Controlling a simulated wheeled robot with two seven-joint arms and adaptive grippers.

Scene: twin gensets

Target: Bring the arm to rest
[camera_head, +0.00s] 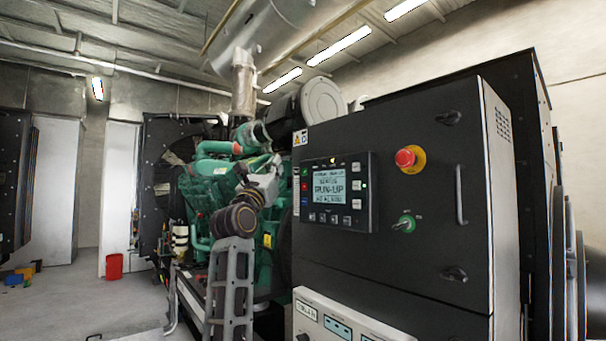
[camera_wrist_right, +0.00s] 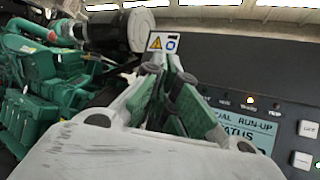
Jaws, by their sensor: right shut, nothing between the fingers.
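My right arm rises from the bottom of the head view, left of the dark control cabinet (camera_head: 430,270). Its gripper (camera_head: 268,176) is raised in front of the green engine, left of the display panel (camera_head: 340,192). In the right wrist view the gripper's green-padded fingers (camera_wrist_right: 168,72) are shut with nothing between them. The panel's screen (camera_wrist_right: 243,132) shows to the right of the fingers and reads RUN-UP. Whether the fingers touch the cabinet cannot be told. My left gripper is not in view.
The green engine (camera_head: 205,190) stands behind my arm. A red bin (camera_head: 114,266) and small coloured boxes (camera_head: 18,276) sit at left. Floor there is mostly clear.

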